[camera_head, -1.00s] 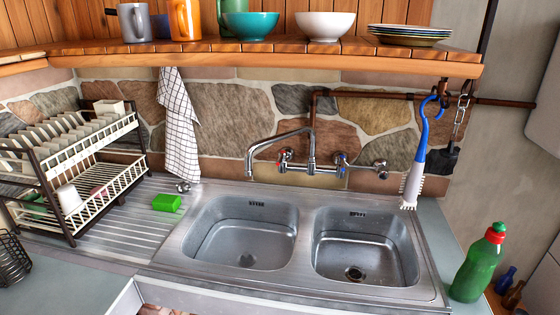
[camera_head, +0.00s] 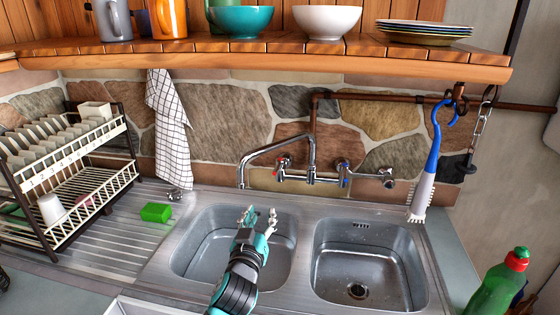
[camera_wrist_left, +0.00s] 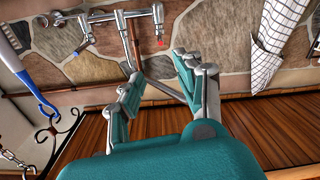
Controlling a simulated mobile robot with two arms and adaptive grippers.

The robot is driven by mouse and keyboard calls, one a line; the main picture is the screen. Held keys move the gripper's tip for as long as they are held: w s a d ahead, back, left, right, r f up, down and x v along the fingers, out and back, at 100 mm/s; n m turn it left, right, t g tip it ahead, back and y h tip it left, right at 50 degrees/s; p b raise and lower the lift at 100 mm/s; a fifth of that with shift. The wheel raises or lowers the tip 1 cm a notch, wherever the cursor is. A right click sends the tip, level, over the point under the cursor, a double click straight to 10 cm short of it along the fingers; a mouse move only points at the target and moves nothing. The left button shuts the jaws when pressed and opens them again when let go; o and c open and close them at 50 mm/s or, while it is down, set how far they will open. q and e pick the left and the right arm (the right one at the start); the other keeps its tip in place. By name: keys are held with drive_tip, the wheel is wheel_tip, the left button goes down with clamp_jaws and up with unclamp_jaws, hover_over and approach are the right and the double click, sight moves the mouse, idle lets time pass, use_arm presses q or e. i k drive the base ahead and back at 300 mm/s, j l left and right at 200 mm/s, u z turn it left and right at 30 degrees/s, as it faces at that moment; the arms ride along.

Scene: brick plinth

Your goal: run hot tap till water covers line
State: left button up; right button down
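The wall mixer has a red-marked hot tap (camera_head: 281,168) on the left and a blue-marked tap (camera_head: 343,177) on the right. Its chrome spout (camera_head: 268,150) swings left, over the back of the left basin (camera_head: 196,247); no stream shows. The hot tap also appears, inverted, in the wrist view (camera_wrist_left: 158,32). My left gripper (camera_head: 259,214) is above the left basin, in front of and below the hot tap, apart from it. Its fingers (camera_wrist_left: 157,73) are spread and empty. My forearm hides part of the basin, including its drain. I cannot make out a line. My right gripper is not in view.
The right basin (camera_head: 367,262) is empty. A green sponge (camera_head: 156,212) lies on the drainboard, beside the dish rack (camera_head: 75,175). A shelf (camera_head: 300,66) with crockery overhangs the taps. A brush (camera_head: 427,170) hangs right; a green bottle (camera_head: 497,288) stands at lower right.

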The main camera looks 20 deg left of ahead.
sight(279, 162)
drive_tip(key=i+j, duration=0.25)
drive_tip(key=i, duration=0.2)
drive_tip(key=i+j, duration=0.2)
drive_tip(key=i, duration=0.2)
drive_tip(key=z, duration=0.05)
